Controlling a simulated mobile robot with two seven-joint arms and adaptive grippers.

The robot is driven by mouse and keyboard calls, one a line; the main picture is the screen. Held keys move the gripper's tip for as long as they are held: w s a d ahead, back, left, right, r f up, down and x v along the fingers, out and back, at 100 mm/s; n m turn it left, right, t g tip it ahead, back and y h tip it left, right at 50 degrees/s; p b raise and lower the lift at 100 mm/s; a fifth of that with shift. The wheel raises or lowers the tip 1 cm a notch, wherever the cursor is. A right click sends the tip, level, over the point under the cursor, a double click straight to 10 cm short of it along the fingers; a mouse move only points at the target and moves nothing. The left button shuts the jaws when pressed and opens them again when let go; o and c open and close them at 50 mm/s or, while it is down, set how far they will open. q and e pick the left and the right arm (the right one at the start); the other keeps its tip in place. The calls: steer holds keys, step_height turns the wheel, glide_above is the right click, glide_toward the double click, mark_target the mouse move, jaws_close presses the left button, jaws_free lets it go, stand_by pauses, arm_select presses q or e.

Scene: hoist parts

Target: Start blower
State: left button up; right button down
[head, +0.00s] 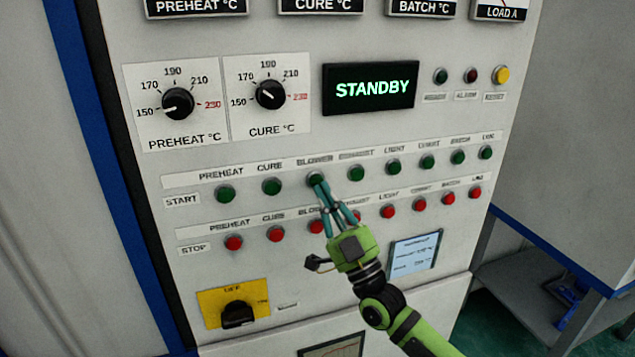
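The green BLOWER button (316,179) is in the START row of the control panel, third from the left in the head view. My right gripper (320,185) has teal fingers that meet at their tips, shut with nothing between them. Its tips are at the lower edge of the green BLOWER button and cover a little of it. I cannot tell whether they touch it. The red BLOWER button (316,227) in the STOP row is just left of the fingers. The display (369,89) reads STANDBY in green. My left gripper is not in view.
Other green START buttons, such as CURE (271,186) and EXHAUST (355,173), flank the spot closely. A PREHEAT dial (178,103) and a CURE dial (270,95) are above. A black rotary switch (238,314) on a yellow plate is at lower left.

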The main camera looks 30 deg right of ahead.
steer(key=shift+w, duration=0.15)
stand_by(0.4)
steer(key=shift+w+d, duration=0.1)
steer(key=shift+w, duration=0.2)
steer(key=shift+w+d+b, duration=0.1)
steer(key=shift+w+b, duration=0.2)
steer(key=shift+w, duration=0.1)
stand_by(0.7)
steer(key=shift+s, duration=0.15)
steer(key=shift+s+a+p, duration=0.2)
steer(key=shift+s+p, duration=0.25)
steer(key=shift+s, duration=0.25)
steer(key=shift+s+a+p, duration=0.2)
steer(key=shift+s+p, duration=0.15)
steer(key=shift+s, duration=0.45)
steer(key=shift+s+a+p, duration=0.2)
steer(key=shift+s+p, duration=0.15)
steer(key=shift+s, duration=0.45)
steer(key=shift+s+a+p, duration=0.2)
steer(key=shift+s+p, duration=0.15)
steer(key=shift+s, duration=0.45)
